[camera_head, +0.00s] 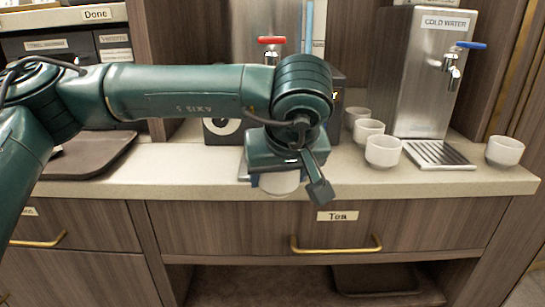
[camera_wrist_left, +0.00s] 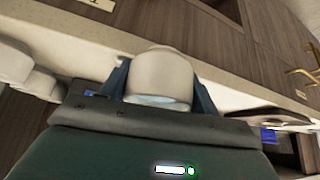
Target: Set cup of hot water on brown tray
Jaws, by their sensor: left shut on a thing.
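My left gripper (camera_head: 283,180) is shut on a white cup (camera_head: 281,185) near the counter's front edge, in the middle of the head view. In the left wrist view the cup (camera_wrist_left: 163,70) sits between the two fingers; a pale bluish patch shows at its near rim, perhaps water. Whether the cup touches the counter I cannot tell. A brown tray (camera_head: 98,152) lies on the counter at the left, well apart from the cup and partly behind my left arm. My right gripper is in neither view.
Several white cups (camera_head: 383,151) stand at the right by the cold water dispenser (camera_head: 420,85) and its drip grate (camera_head: 438,154). A red-handled tap (camera_head: 271,42) is behind my arm. The counter (camera_head: 175,165) is clear between tray and cup. Another dark tray (camera_head: 375,279) lies on the low shelf.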

